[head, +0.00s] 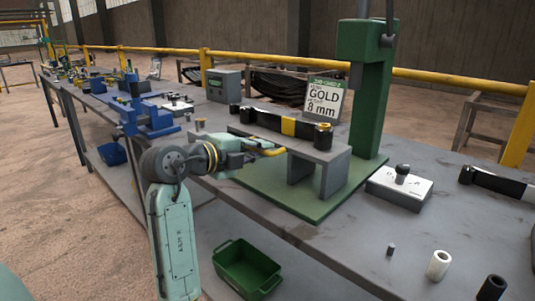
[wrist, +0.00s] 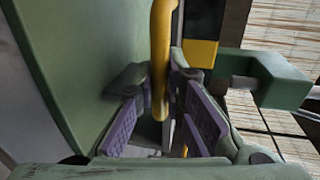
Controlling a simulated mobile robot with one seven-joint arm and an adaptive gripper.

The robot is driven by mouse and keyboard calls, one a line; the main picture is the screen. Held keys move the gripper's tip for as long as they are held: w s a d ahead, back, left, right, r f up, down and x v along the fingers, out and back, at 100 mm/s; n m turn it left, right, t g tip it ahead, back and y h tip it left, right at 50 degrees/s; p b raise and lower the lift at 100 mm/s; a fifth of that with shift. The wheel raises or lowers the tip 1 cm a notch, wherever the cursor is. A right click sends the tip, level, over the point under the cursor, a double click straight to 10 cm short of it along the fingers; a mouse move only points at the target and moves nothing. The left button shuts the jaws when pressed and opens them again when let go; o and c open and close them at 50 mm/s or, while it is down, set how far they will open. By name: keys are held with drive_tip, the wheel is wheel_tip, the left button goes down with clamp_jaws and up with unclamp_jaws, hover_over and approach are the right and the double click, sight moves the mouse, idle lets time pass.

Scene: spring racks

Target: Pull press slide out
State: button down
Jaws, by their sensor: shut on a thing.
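The green press (head: 369,95) stands on the bench on a green base plate. A yellow handle (head: 268,152) sticks out at the slide's left end. My gripper (head: 248,147) is at this handle, reaching in from the left. In the wrist view the yellow handle (wrist: 160,60) runs down between the purple finger pads of my gripper (wrist: 157,100), which is shut on it. The exact contact is partly hidden.
A sign reading "GOLD 8 mm" (head: 324,98) stands behind the slide. A white box with a black knob (head: 399,187) is at right. A blue fixture (head: 147,118) stands at left on the bench. A green bin (head: 246,270) sits below the front edge.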

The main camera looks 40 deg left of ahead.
drive_tip(key=shift+f+b+v, duration=0.2)
drive_tip(key=shift+b+v, duration=0.1)
drive_tip(key=shift+v, duration=0.8)
drive_tip(key=shift+f+b+v, duration=0.25)
drive_tip(key=shift+v, duration=0.8)
drive_tip(key=shift+s+f, duration=0.1)
drive_tip(key=c, duration=1.8)
unclamp_jaws()
drive_tip(key=shift+s, duration=0.15)
drive_tip(key=shift+o, duration=0.8)
drive_tip(key=v, duration=1.2)
drive_tip(key=shift+a, duration=0.1)
